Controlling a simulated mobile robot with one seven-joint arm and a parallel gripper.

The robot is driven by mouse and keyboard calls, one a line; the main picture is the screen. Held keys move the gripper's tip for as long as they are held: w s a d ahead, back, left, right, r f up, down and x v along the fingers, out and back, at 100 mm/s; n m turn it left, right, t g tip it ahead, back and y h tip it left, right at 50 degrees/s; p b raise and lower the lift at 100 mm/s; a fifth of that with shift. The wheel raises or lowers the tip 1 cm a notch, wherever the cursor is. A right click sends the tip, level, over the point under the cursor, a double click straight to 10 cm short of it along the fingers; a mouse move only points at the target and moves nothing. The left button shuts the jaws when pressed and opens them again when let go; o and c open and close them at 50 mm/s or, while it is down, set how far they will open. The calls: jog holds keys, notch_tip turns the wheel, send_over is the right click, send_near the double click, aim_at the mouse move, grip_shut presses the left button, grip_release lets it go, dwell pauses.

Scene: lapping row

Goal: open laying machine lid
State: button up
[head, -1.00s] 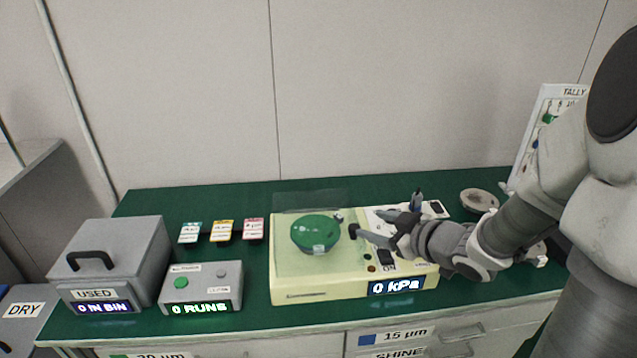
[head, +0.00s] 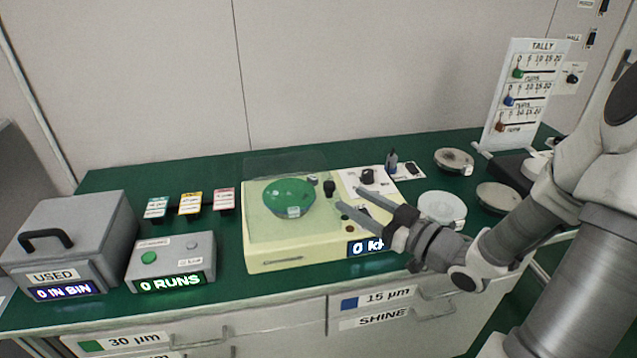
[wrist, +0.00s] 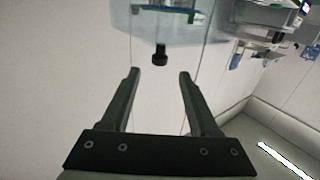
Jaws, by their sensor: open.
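The cream lapping machine (head: 262,258) stands on the green bench with a green round plate (head: 285,193) on its top. A clear panel (head: 285,165), seemingly its lid, shows faintly along the machine's back; its exact angle is hard to tell. A black knob (head: 329,187) shows right of the green plate. My gripper (head: 351,198) is open and empty over the machine's right part, fingers pointing up-left, near that knob in the picture. In the wrist view, a black knob (wrist: 160,55) on a translucent surface lies just beyond and between the open fingertips (wrist: 160,73), apart from them.
A grey USED bin (head: 85,225) and a grey runs counter box (head: 172,260) stand left. Round dishes (head: 442,207) and a TALLY board (head: 520,90) are at right. Green bench shows between them.

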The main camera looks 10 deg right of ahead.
aim_at(325, 184)
jog(key=b+x, duration=0.2)
jog(key=x, duration=0.9)
jog(key=shift+s, duration=0.1)
grip_shut()
dwell(1.0)
